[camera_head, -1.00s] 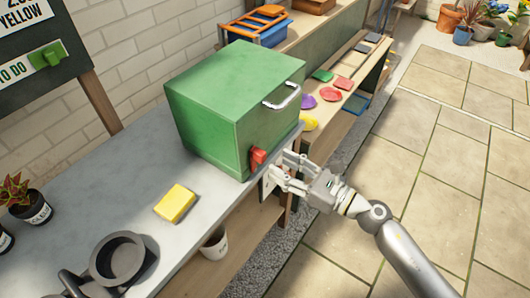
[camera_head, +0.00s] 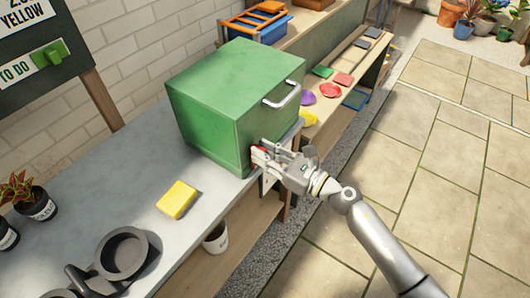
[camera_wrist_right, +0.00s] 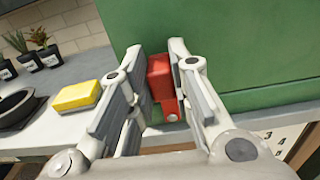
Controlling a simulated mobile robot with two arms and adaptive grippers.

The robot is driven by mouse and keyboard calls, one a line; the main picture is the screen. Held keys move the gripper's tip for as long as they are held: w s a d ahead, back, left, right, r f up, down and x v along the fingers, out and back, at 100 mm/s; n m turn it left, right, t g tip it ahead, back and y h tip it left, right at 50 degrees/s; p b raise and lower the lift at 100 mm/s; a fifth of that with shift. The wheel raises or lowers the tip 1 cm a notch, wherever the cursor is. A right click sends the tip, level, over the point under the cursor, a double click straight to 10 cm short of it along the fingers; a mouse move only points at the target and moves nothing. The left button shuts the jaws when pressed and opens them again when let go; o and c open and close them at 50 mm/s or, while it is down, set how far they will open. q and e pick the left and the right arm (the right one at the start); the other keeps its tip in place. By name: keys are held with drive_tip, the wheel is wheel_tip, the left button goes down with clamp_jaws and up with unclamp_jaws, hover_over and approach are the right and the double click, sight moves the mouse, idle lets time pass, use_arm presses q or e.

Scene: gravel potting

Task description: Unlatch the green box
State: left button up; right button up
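The green box (camera_head: 215,110) stands upright on the grey worktop, with a metal handle (camera_head: 282,95) on its front. Its red latch (camera_wrist_right: 160,82) sits low on the front face; in the head view only a bit of it shows behind the fingers. My right gripper (camera_head: 262,154) is at the latch. In the right wrist view the open fingers (camera_wrist_right: 158,62) stand on either side of the latch, with a narrow gap visible on the left; contact on the right is unclear. My left gripper is not in view.
A yellow block (camera_head: 177,199) and a dark round holder (camera_head: 122,254) lie on the worktop (camera_head: 130,170) left of the box. Small potted plants (camera_head: 35,200) stand at far left. A lower shelf beyond holds coloured pieces (camera_head: 330,90).

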clamp_jaws()
